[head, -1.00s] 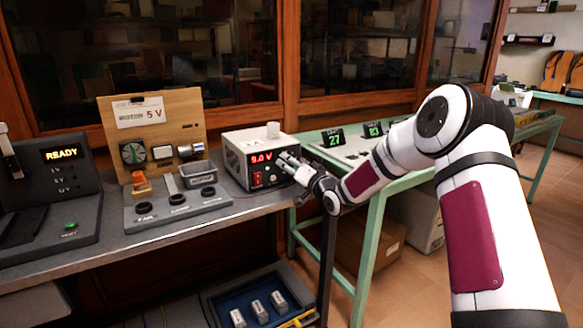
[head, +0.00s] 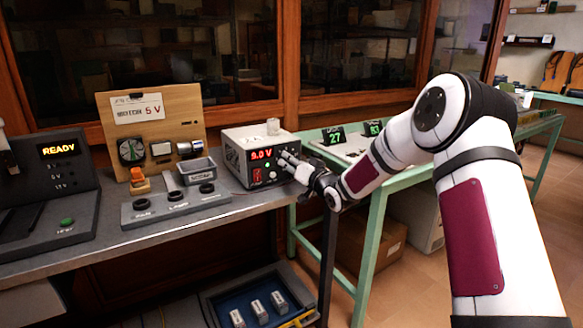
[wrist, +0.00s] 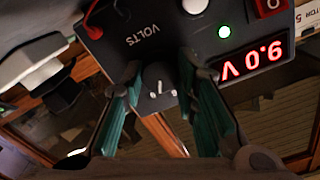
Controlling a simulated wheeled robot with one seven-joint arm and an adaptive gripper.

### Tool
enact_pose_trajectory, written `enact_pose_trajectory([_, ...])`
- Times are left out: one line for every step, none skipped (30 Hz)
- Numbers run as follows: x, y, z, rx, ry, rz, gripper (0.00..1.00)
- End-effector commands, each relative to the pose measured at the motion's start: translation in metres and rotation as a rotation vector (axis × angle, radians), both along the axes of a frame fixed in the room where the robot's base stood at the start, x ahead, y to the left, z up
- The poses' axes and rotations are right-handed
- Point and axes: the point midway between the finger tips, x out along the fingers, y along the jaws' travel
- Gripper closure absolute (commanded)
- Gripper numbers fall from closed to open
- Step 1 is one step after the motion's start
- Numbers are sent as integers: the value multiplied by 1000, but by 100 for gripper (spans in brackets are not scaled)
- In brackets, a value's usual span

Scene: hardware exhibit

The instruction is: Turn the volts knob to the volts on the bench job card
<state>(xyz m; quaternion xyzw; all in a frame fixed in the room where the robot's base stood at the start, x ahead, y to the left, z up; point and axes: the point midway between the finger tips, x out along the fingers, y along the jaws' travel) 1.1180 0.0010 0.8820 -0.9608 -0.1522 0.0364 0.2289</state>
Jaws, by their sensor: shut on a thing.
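The power supply (head: 232,163) is a pale box with a dark front on the bench; its red display (head: 262,154) reads 9.0 V. The wrist view shows the same display (wrist: 251,60) upside down, near the word VOLTS. The dark volts knob (wrist: 158,97) with a pale mark sits between my fingertips. My gripper (head: 285,162) reaches the supply's front from the right and is shut on the knob; it also fills the wrist view (wrist: 160,92). The gripper hides the knob in the head view. The job card (head: 138,108) on the wooden board shows 5 V in red.
A grey panel with several black knobs (head: 176,206) and a small grey bin (head: 197,170) stand left of the supply. A dark tester reading READY (head: 60,150) is at far left. A green table (head: 345,150) adjoins at right.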

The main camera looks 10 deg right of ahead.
Motion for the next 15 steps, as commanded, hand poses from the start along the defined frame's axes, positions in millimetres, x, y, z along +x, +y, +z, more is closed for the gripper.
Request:
enact_pose_trajectory([0, 0, -2, -40, -15, 0, 100])
enact_pose_trajectory([0, 0, -2, -67, -23, 0, 100])
enact_pose_trajectory([0, 1, -2, -103, -35, 1, 100])
enact_pose_trajectory([0, 1, -3, -130, -44, 1, 100])
enact_pose_trajectory([0, 1, -3, -157, -52, 0, 100])
enact_pose_trajectory([0, 0, -3, -193, -65, 0, 100])
enact_pose_trajectory([0, 0, -3, -221, -74, 0, 100])
enact_pose_trajectory([0, 1, -3, -248, -83, 0, 100])
enact_pose_trajectory([0, 1, -3, -284, -95, 0, 100])
enact_pose_trajectory([0, 1, -3, -312, -104, 0, 100])
enact_pose_trajectory([0, 1, -3, -338, -112, 0, 100])
enact_pose_trajectory([0, 0, -3, -374, -124, 0, 100])
enact_pose_trajectory([0, 0, -3, -403, -133, -1, 100])
enact_pose_trajectory([0, 0, -3, -429, -142, 0, 100])
enact_pose_trajectory([0, 1, -3, -464, -153, 0, 100])
